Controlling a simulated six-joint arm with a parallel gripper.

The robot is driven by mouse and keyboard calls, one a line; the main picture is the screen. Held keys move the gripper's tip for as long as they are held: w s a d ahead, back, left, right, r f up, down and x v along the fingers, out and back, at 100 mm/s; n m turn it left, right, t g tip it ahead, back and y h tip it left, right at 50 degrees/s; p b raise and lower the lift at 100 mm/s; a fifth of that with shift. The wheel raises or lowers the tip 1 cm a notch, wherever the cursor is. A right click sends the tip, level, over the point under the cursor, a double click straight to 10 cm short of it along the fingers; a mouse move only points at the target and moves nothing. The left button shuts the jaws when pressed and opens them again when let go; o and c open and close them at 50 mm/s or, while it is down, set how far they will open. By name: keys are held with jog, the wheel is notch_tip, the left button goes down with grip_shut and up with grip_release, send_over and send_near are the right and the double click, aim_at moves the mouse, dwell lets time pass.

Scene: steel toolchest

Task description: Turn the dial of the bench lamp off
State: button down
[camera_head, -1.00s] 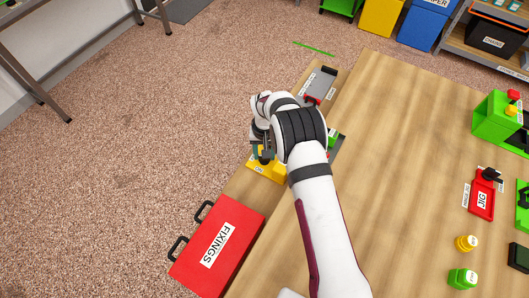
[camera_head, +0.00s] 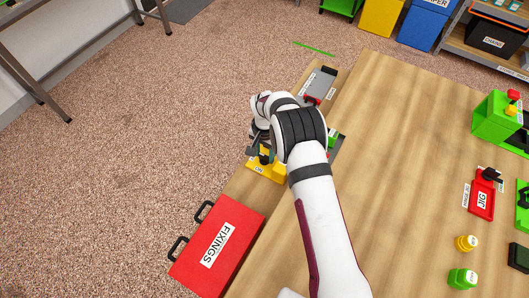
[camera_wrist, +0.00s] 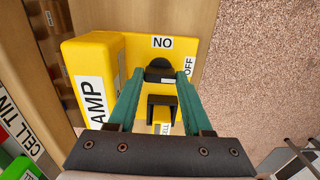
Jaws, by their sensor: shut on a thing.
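The bench lamp (camera_head: 263,172) is a yellow unit at the left edge of the bench, partly hidden by my arm. In the wrist view its yellow body (camera_wrist: 92,58) carries a label reading "AMP", with "NO" and "OFF" labels beside the dial. The black dial (camera_wrist: 160,69) sits between the tips of my gripper (camera_wrist: 160,76), whose teal fingers are shut on it from both sides. The dial's pointer direction is hard to tell. In the head view my gripper (camera_head: 263,153) is over the lamp, mostly behind the wrist.
A red "FIXINGS" box (camera_head: 218,247) with black handles stands nearer along the bench edge. A grey tray-like item (camera_head: 318,85) lies beyond the lamp. In the wrist view a black-framed part (camera_wrist: 161,103) on the lamp lies between the fingers. Bare floor is on the left.

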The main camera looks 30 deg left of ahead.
aim_at(265, 155)
dwell(0.3)
jog(key=c, duration=0.6)
grip_release()
notch_tip(265, 155, up, 16)
jog(key=shift+f, duration=0.1)
